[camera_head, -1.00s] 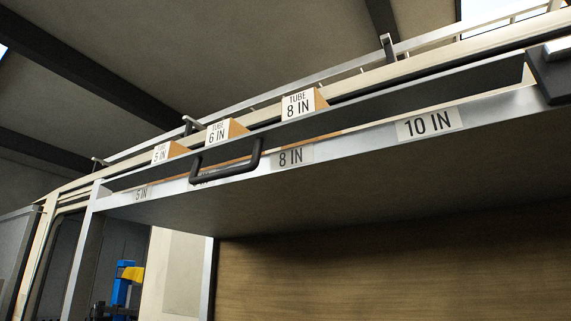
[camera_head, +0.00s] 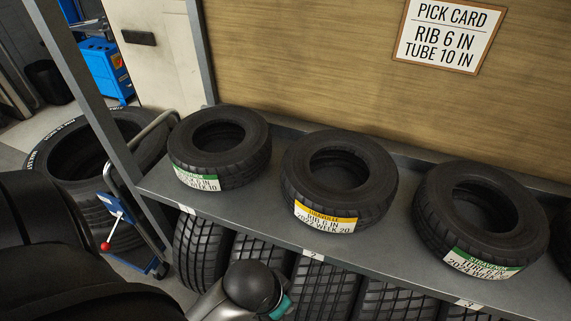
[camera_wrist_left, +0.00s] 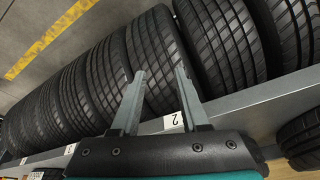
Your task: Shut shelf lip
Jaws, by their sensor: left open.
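The metal shelf edge with a label marked 2 (camera_wrist_left: 173,121) passes behind the fingers. In the head view a part of my arm (camera_head: 252,288) shows at the bottom, but no fingers are visible there. My right gripper is not in view.
Labelled tyres (camera_head: 340,180) lie on the grey shelf (camera_head: 400,255), above a row of upright tyres (camera_head: 200,250). A pick card (camera_head: 450,35) reads RIB 6 IN, TUBE 10 IN. A post, a blue trolley (camera_head: 118,207) and a large tyre stand at the left.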

